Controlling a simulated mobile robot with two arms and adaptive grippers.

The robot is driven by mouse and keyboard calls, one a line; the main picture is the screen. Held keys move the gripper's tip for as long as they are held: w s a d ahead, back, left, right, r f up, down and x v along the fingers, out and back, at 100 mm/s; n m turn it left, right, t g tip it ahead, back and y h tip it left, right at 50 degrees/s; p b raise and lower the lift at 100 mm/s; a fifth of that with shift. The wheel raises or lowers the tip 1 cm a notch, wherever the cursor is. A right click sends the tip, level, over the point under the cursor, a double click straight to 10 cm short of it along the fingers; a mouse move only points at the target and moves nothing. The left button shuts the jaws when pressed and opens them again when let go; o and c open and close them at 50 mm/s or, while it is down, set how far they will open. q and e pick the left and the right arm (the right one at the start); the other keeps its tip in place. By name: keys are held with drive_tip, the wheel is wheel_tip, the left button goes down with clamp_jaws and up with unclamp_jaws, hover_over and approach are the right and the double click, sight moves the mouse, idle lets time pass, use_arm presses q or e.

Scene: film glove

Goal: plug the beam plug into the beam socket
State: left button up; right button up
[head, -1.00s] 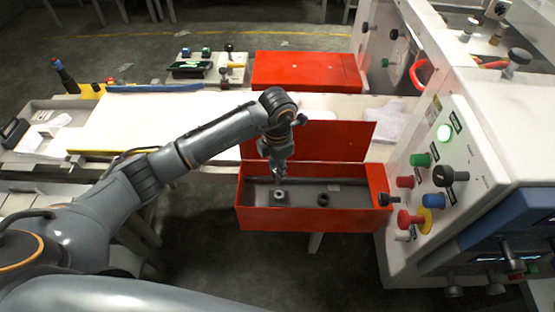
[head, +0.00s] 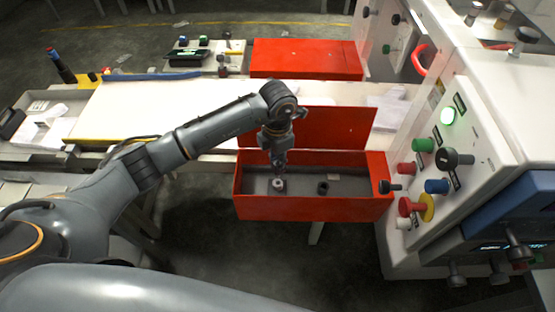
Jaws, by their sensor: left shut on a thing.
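My left gripper (head: 278,169) reaches down into the open red box and is shut on a small dark piece, which I take to be the beam plug; the fingers largely hide it. Directly below the fingertips, on the grey box floor, is a small round fitting with a pale ring (head: 278,185), which looks like the beam socket. I cannot tell whether the held piece touches it. A second, darker round fitting (head: 323,188) sits to its right, apart from the gripper. My right gripper is not in view.
The red box (head: 312,208) has raised walls and an upright red lid (head: 340,127) behind the gripper. To the right stands a white machine panel (head: 470,210) with protruding knobs; a black knob (head: 388,187) sits close to the box's right end. A pale work surface (head: 150,112) lies behind my arm.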

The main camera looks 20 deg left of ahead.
sight(278, 177)
use_arm(q)
drive_tip(key=shift+f+b, duration=1.05)
drive_tip(key=shift+f, duration=0.35)
drive_tip(key=shift+f+b, duration=0.55)
drive_tip(key=shift+f, duration=0.1)
drive_tip(key=shift+f, duration=0.35)
drive_tip(key=shift+f+b, duration=0.8)
drive_tip(key=shift+b, duration=0.1)
drive_tip(key=o, duration=1)
